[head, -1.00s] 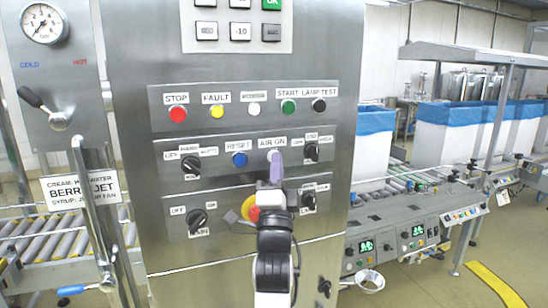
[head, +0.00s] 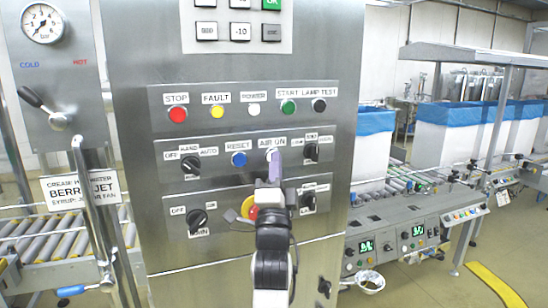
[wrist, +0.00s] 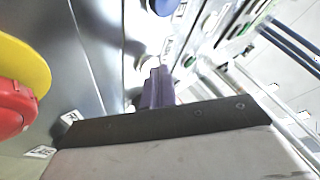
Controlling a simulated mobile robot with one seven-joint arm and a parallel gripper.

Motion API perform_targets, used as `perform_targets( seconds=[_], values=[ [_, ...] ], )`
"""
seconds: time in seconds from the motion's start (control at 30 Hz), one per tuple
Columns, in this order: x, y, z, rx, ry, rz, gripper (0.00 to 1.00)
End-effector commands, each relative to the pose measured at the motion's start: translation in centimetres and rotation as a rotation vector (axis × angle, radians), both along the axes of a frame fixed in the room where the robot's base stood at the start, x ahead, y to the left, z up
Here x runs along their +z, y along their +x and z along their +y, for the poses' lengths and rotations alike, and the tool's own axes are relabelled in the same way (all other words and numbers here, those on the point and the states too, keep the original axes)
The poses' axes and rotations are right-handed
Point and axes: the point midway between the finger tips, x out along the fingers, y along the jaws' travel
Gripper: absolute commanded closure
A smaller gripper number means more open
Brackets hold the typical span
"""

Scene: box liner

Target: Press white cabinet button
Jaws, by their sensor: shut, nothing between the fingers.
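The grey metal cabinet panel carries a white button under the AIR ON label (head: 271,143). Part of this white button (head: 269,154) shows just left of my fingertips. My gripper (head: 277,158) has purple fingers that are shut and empty, pointing at the panel right at this button. In the wrist view the fingers (wrist: 158,85) reach up close to the white button (wrist: 148,64). I cannot tell whether they touch it. Another white button (head: 254,109), labelled POWER, sits higher in the upper row.
A blue RESET button (head: 239,159) is left of the fingers, and a black selector switch (head: 311,151) is right. A red and yellow emergency stop (head: 249,208) sits below, beside my wrist; it looms at left in the wrist view (wrist: 18,90). Conveyors (head: 40,240) flank the cabinet.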

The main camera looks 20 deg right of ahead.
Motion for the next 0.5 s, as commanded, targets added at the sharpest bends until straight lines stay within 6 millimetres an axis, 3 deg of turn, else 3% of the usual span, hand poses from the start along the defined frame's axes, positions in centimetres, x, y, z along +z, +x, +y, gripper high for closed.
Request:
perform_targets(
  seconds=[0.5],
  values=[
    [-0.1, -1.5, -0.1, 0.0, 0.0, 0.001, 1.0]
  ],
)
